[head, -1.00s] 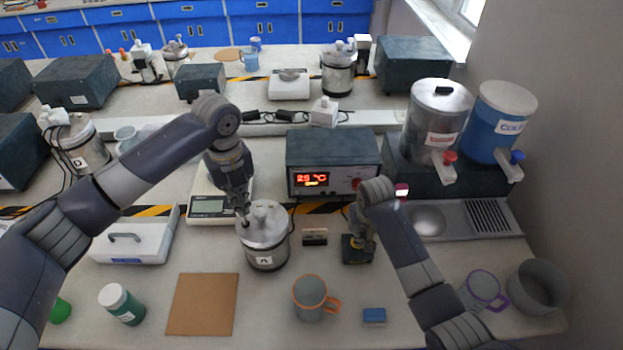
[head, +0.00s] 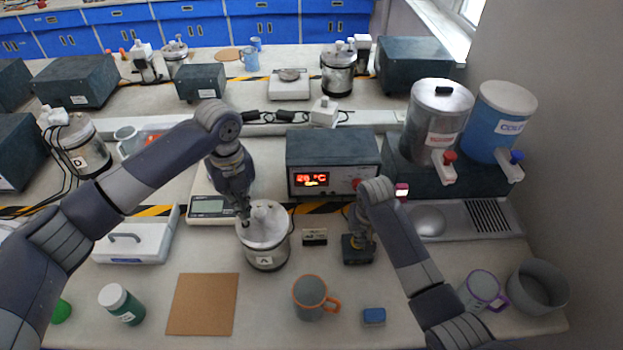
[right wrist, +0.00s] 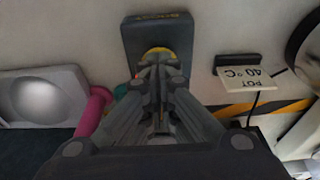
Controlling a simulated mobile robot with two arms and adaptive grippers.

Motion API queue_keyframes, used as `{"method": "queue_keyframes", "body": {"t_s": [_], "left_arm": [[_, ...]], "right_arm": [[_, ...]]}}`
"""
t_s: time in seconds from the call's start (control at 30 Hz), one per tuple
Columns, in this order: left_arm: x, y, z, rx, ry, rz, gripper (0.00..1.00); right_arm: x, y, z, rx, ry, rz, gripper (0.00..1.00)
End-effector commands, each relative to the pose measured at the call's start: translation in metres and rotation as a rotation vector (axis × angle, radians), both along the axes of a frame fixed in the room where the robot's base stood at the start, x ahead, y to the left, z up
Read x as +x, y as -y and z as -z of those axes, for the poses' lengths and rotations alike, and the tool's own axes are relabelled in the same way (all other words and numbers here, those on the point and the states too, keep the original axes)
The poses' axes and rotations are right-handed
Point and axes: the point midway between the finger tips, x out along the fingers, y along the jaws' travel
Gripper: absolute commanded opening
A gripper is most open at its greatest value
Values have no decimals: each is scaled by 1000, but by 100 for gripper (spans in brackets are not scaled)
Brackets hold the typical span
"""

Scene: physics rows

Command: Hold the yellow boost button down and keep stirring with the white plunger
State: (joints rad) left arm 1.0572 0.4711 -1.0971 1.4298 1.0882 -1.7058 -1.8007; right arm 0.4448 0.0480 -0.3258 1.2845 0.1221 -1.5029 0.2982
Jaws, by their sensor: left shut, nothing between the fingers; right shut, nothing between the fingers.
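The steel pot labelled A (head: 266,258) stands in the middle of the near bench. My left gripper (head: 244,220) is shut, pointing down at the left part of its lid beside a pale knob (head: 262,211). I cannot clearly make out the white plunger; the fingers may hide it. The dark boost box (head: 358,256) stands to the right of the pot. My right gripper (head: 358,236) is shut above it. In the right wrist view, the yellow button (right wrist: 158,51) shows just beyond my right fingertips (right wrist: 160,62), which seem to touch it and partly cover it.
A heater unit (head: 333,150) with a red temperature readout stands behind the pot. A small sign (head: 314,237) reading "POT 40 °C" in the wrist view stands between pot and boost box. An orange-handled mug (head: 311,297), blue sponge (head: 374,316) and brown mat (head: 203,304) lie in front.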

Motion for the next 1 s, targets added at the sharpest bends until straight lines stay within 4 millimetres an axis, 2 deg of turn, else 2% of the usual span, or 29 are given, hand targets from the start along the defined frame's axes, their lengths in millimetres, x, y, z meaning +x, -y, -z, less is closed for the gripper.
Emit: {"method": "queue_keyframes", "body": {"t_s": [0.53, 0.77, 1.0], "left_arm": [[0, 0, 28, 1, 0, 1, 0], [0, 0, 24, 1, 0, 1, 0], [0, 0, 3, 2, 3, 0, 0]], "right_arm": [[-1, 0, 1, 0, -2, 0, 0], [-1, 0, 1, 0, -2, 0, 0], [-1, 0, 1, 0, -2, 0, 0]]}}
